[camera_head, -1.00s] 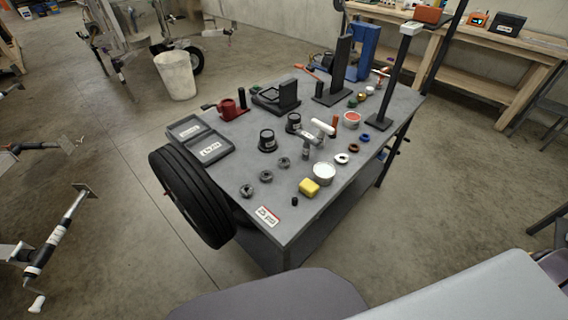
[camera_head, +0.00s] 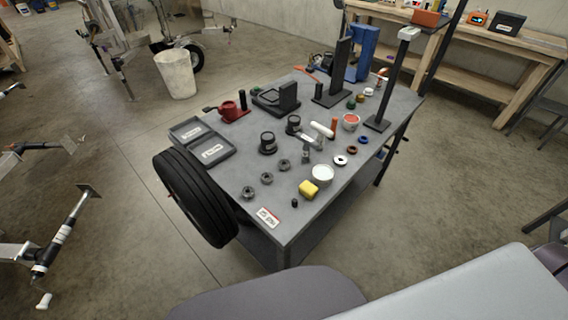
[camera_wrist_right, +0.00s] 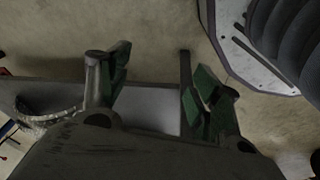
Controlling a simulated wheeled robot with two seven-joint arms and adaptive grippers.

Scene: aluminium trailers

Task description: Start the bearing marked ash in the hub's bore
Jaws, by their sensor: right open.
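In the head view, several small dark grey rings that look like bearings lie near the table's left front: one (camera_head: 248,191), a second (camera_head: 266,178) and a third (camera_head: 283,165). Any marking such as ash is too small to read. Two dark round hub-like pieces stand further back, one (camera_head: 267,145) nearer and one (camera_head: 293,125) behind. I cannot tell which is the hub with the bore. My right gripper (camera_wrist_right: 160,88) shows in the right wrist view with green-padded fingers apart and nothing between them.

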